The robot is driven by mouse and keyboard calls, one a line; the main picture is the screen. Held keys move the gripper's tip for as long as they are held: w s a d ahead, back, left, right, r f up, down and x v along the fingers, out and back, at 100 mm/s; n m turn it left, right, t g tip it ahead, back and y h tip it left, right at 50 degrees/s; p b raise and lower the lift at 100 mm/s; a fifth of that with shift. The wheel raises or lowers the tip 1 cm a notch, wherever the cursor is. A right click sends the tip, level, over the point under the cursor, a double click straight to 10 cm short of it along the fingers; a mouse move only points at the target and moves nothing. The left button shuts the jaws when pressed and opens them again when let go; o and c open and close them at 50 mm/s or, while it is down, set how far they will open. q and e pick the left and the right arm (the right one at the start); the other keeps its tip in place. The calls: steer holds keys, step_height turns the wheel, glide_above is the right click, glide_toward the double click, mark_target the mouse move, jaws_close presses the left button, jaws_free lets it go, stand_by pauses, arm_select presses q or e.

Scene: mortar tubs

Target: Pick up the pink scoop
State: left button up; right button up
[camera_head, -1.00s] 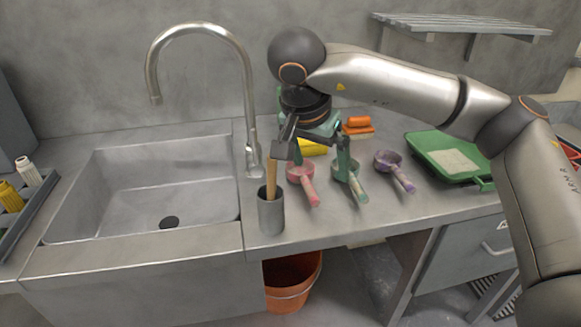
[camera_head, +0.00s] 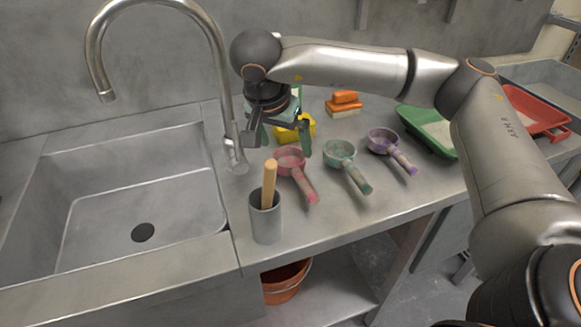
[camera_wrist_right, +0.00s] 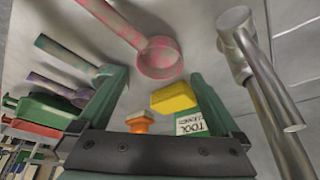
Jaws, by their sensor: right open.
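The pink scoop (camera_head: 307,190) lies on the counter, its bowl toward the back and its handle pointing to the front right. In the right wrist view the pink scoop (camera_wrist_right: 161,62) shows its round bowl just beyond the fingers, near the middle. My right gripper (camera_head: 280,140) is open and empty, with its green fingers spread just behind and above the scoop's bowl. In the right wrist view the fingers (camera_wrist_right: 160,97) are wide apart with nothing between them held. My left gripper is not in view.
A teal scoop (camera_head: 341,154) and a purple scoop (camera_head: 384,141) lie to the right. A grey cup (camera_head: 266,222) with a wooden handle stands in front left. The sink (camera_head: 145,190) and tap (camera_head: 226,90) are left.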

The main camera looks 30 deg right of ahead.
mark_target(288, 159)
steer(key=shift+s+x, duration=0.15)
steer(key=shift+x, duration=1.25)
steer(key=shift+s+x, duration=0.1)
steer(key=shift+x, duration=1.25)
steer(key=shift+a+f, duration=0.15)
steer(key=shift+a, duration=0.05)
steer(key=shift+c, duration=0.4)
steer(key=c, duration=1.2)
